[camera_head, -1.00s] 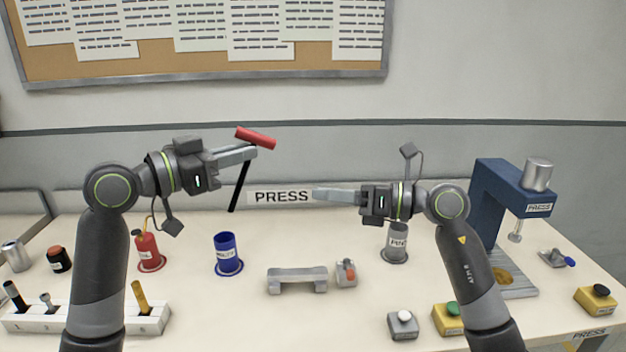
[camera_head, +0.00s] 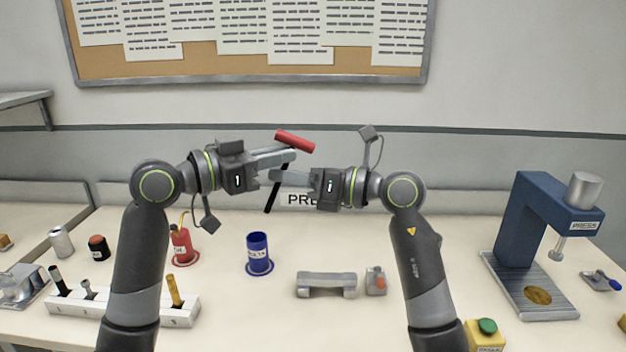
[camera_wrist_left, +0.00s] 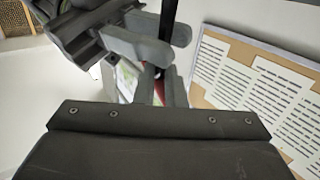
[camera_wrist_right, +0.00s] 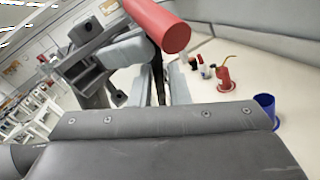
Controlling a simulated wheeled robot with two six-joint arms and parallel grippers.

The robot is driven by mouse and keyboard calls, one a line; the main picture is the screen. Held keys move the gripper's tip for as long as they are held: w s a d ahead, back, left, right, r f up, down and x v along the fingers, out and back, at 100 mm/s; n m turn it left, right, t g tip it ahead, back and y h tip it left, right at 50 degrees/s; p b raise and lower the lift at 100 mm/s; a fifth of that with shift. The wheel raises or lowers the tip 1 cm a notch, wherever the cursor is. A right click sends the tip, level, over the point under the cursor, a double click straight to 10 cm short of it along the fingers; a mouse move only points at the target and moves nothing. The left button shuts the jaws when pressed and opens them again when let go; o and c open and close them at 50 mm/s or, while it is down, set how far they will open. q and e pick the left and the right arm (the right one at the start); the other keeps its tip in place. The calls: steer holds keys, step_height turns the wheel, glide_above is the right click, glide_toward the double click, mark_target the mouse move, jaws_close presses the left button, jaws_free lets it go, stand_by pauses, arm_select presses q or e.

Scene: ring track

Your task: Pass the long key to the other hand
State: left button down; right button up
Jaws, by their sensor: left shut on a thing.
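The long key has a red cross handle (camera_head: 295,141) and a thin black shaft (camera_head: 271,200), which hangs down at a slant. My left gripper (camera_head: 290,156) is shut on the key just below the handle and holds it in the air above the table. My right gripper (camera_head: 274,177) is just below the left fingers, pointing left at the shaft. In the right wrist view, the black shaft (camera_wrist_right: 157,75) runs between its two fingers, which look apart. The red handle (camera_wrist_right: 160,25) is close above them. Whether either right finger touches the shaft is unclear.
A white block with upright tools (camera_head: 130,309) is at the left. A blue press (camera_head: 530,220) stands at the right. The air around the grippers is otherwise clear.

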steer(key=shift+w+a, duration=0.2)
steer(key=shift+a, duration=0.4)
jaws_close()
arm_select(q)
steer(key=c, duration=1.4)
jaws_free()
steer(key=shift+c, duration=0.2)
